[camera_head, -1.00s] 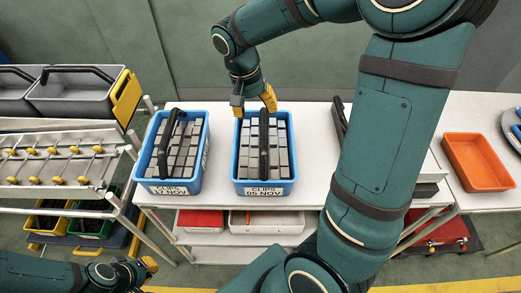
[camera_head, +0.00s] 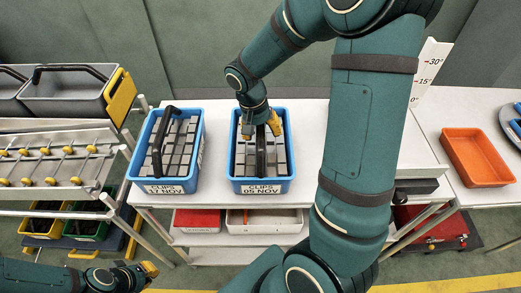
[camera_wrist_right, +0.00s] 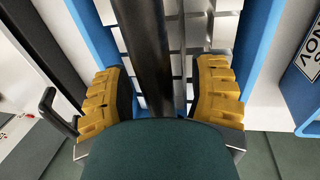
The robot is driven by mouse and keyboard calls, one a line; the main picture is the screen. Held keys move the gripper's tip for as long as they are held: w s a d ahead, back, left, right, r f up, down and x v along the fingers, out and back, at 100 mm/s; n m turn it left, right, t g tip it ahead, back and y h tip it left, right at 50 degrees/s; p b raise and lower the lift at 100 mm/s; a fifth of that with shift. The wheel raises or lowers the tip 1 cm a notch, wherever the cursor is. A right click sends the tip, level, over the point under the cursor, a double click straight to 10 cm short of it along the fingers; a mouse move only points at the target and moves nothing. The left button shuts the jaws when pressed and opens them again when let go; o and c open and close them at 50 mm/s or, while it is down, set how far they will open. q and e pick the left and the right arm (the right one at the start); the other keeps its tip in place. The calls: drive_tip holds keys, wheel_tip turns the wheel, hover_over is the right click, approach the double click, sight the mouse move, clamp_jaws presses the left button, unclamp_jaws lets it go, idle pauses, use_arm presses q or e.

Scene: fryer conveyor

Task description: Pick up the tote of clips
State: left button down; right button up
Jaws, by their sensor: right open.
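Two blue totes of grey clips with black handles stand on the white table. The middle tote (camera_head: 234,150) is labelled CLIPS 05 NOV. My right gripper (camera_head: 262,129) is over the far half of the middle tote, at its handle (camera_head: 261,155). In the right wrist view that black handle (camera_wrist_right: 145,50) runs between the open yellow fingers of my right gripper (camera_wrist_right: 165,95), with gaps on both sides. My left gripper (camera_head: 149,269) is low at the bottom left, away from the totes; its jaw state is unclear.
An orange tray (camera_head: 478,158) sits on the table to the right. A rack with grey bins (camera_head: 65,98) stands at the left. Red and white trays (camera_head: 266,221) lie on the shelf below. My right arm hides part of the table right of the middle tote.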

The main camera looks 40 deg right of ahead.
clamp_jaws()
drive_tip(key=shift+r, duration=0.1)
